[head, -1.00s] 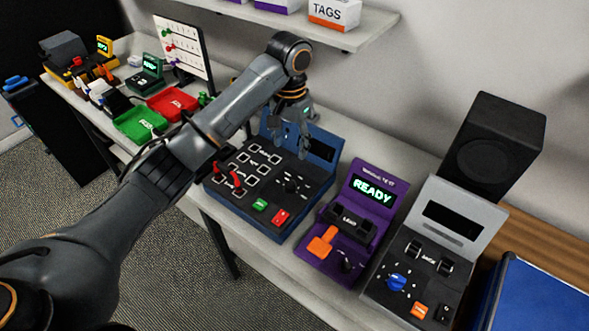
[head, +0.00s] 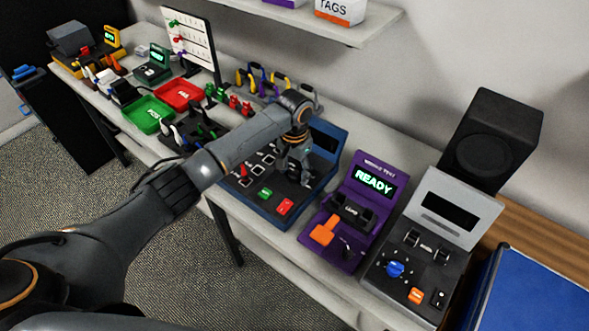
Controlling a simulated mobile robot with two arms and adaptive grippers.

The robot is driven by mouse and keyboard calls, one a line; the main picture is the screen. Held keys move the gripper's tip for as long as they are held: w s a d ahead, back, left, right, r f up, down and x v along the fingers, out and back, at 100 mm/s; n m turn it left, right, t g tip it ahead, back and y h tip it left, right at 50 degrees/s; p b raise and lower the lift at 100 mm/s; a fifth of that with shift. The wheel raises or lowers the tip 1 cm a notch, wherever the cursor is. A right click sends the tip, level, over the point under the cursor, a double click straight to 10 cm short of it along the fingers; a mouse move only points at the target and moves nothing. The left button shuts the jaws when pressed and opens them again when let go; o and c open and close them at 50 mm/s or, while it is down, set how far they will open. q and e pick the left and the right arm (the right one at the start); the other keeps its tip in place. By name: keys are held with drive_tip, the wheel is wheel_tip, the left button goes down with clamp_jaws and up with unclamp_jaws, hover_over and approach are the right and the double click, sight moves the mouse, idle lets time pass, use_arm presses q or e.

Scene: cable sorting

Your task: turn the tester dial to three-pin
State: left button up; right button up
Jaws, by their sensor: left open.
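The blue tester (head: 320,190) stands at the middle of the bench, with a dark sloped panel, white-outlined sockets, a green button, a red button and a dark screen. My left gripper (head: 293,178) is open and points down over the right part of this panel. It hides the black dial there, so I cannot tell the dial's setting or whether the fingers touch it. A grey tester (head: 458,205) at the right has a blue dial (head: 395,269), apart from my gripper. My right gripper is not in view.
A black speaker (head: 490,140) is behind the grey tester. Green (head: 147,114) and red trays (head: 178,93) lie to the left. A shelf (head: 345,35) hangs above.

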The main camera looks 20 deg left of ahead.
use_arm(q)
drive_tip(key=shift+c, duration=1.2)
drive_tip(key=shift+s+r, duration=0.1)
drive_tip(key=c, duration=0.9)
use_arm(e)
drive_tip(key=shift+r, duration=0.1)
use_arm(q)
drive_tip(key=m+p, duration=0.2)
drive_tip(key=m, duration=0.1)
drive_tip(key=shift+r, duration=0.1)
drive_tip(key=m+p, duration=0.1)
drive_tip(key=m, duration=0.2)
drive_tip(key=shift+m, duration=1.3)
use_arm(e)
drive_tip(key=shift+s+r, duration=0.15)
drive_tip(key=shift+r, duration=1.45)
